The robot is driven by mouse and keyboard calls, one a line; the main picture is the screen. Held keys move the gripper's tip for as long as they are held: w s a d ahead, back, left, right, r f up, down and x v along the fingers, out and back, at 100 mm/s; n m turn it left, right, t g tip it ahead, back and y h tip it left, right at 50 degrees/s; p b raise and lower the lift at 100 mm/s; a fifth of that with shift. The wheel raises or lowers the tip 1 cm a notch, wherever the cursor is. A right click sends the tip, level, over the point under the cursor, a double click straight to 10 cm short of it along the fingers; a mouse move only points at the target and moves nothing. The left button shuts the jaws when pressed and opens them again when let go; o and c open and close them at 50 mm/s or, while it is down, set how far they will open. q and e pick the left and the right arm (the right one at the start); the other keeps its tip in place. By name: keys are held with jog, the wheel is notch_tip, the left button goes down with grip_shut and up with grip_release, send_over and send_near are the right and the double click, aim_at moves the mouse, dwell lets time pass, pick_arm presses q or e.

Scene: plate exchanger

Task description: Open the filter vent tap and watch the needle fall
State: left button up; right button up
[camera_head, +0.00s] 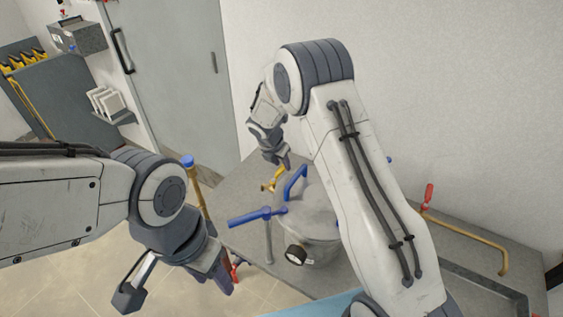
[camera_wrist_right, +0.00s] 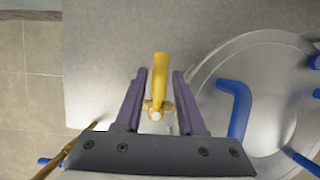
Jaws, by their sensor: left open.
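The yellow tap handle (camera_head: 267,186) stands beside the round metal filter vessel (camera_head: 316,218). In the right wrist view the yellow tap handle (camera_wrist_right: 160,82) lies between the fingers of my right gripper (camera_wrist_right: 159,95), with a gap on both sides. That gripper (camera_head: 274,162) is open and points down over the tap. My left gripper (camera_head: 176,284) is open and empty, low at the left, apart from the vessel.
Blue handles (camera_head: 296,182) are on the vessel lid, and a blue lever (camera_head: 250,217) sticks out left. A blue-capped brass pipe (camera_head: 194,184) rises left of the grey bench. A red-handled brass pipe (camera_head: 470,240) is at the right. My right forearm hides part of the vessel.

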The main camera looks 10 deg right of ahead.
jog(key=shift+w+f, duration=0.1)
jog(key=shift+f, duration=0.15)
grip_shut()
dwell(1.4)
